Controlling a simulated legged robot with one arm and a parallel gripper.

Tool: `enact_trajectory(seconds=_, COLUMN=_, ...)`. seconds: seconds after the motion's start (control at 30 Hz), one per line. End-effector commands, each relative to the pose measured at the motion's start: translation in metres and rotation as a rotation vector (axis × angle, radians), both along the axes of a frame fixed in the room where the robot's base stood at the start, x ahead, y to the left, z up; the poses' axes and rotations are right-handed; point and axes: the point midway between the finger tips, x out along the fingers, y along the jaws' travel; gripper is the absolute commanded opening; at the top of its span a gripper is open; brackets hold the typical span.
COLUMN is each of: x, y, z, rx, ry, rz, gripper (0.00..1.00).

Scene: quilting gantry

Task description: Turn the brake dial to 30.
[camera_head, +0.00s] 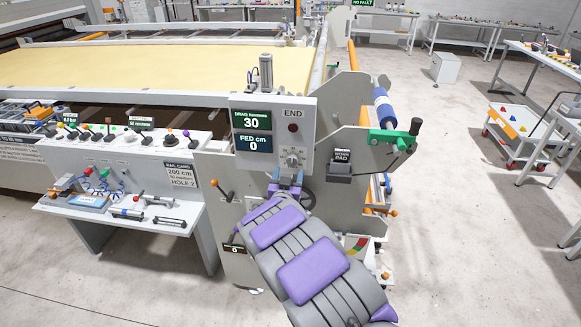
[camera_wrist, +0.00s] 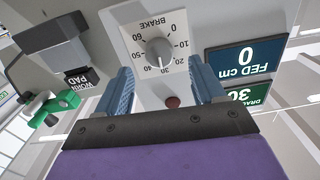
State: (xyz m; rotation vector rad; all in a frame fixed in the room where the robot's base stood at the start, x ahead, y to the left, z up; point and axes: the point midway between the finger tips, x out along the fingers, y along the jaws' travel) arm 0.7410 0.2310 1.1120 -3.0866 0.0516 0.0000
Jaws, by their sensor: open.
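The brake dial (camera_wrist: 158,52) is a grey round knob on a white scale plate labelled BRAKE, upside down in the wrist view. Its pale mark seems to point down, near 30; the exact reading is hard to tell. In the head view the dial (camera_head: 292,160) sits low on the END panel. The DRAG newtons display (camera_head: 251,120) reads 30. My gripper (camera_wrist: 158,68) is open, its blue fingers on either side of the dial with gaps visible. In the head view my gripper (camera_head: 286,187) is just below the dial, partly hidden by my arm.
The FED cm display (camera_head: 252,144) reads 0. A dark red button (camera_head: 293,127) is under the word END. A shelf with levers (camera_head: 124,145) stands left.

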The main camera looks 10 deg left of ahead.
Motion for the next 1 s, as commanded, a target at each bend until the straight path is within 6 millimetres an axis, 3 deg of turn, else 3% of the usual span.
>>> enact_trajectory(seconds=0.2, x=0.031, y=-0.002, z=-0.001, rx=0.001, ry=-0.002, rz=-0.001, gripper=0.69)
enact_trajectory(seconds=0.4, x=0.048, y=-0.002, z=0.0, rx=0.001, ry=-0.001, rz=-0.001, gripper=0.69)
enact_trajectory(seconds=0.83, x=0.055, y=-0.002, z=0.0, rx=-0.001, ry=0.0, rz=-0.001, gripper=0.69)
enact_trajectory(seconds=1.0, x=0.055, y=-0.002, z=0.0, rx=-0.001, ry=0.0, rz=-0.001, gripper=0.54)
